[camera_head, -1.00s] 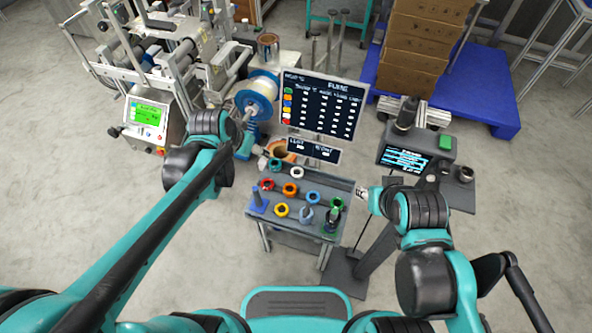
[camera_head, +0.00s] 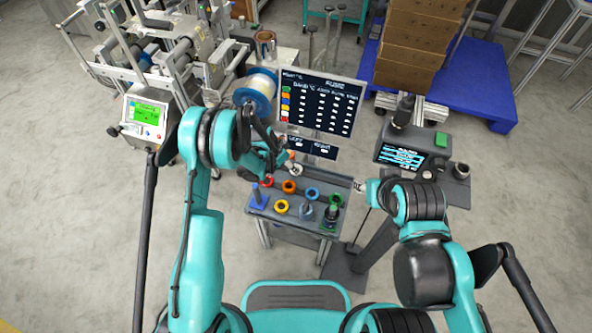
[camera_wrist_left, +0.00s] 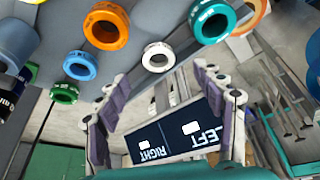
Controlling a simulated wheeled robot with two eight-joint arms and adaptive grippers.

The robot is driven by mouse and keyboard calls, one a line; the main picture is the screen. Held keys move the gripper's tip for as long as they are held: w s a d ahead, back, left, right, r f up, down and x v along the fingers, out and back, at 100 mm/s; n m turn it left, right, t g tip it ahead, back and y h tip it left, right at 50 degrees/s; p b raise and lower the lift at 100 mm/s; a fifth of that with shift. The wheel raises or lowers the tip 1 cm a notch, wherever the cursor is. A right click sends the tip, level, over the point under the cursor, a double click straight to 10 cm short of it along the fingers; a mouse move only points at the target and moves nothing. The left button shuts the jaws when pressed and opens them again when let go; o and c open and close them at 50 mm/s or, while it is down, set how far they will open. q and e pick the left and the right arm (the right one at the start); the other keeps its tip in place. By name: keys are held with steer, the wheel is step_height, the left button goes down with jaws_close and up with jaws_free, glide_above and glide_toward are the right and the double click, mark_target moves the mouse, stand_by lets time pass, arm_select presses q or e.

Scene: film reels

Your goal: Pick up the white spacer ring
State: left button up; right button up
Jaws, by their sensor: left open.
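The white spacer ring (camera_wrist_left: 157,46) lies on the grey rack tray between an orange ring and a teal ring in the left wrist view. My left gripper (camera_wrist_left: 163,80) is open and empty, with its two fingers spread to either side just short of the ring. In the head view my left gripper (camera_head: 284,162) is over the back edge of the tray and largely hides the ring. My right gripper (camera_head: 362,187) is by the tray's right edge, too small to read its jaws.
The tray (camera_head: 338,181) also holds a red ring (camera_head: 267,181), yellow ring (camera_head: 281,207) and blue ring (camera_head: 313,194). In the left wrist view the orange ring (camera_wrist_left: 91,24) and teal ring (camera_wrist_left: 197,22) flank the white one. A dark sign (camera_head: 318,148) stands behind the tray.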

arm_select(q)
steer(key=b+x, duration=0.3)
steer(key=x, duration=0.3)
steer(key=shift+s+d+f, duration=0.15)
steer(key=c, duration=1.2)
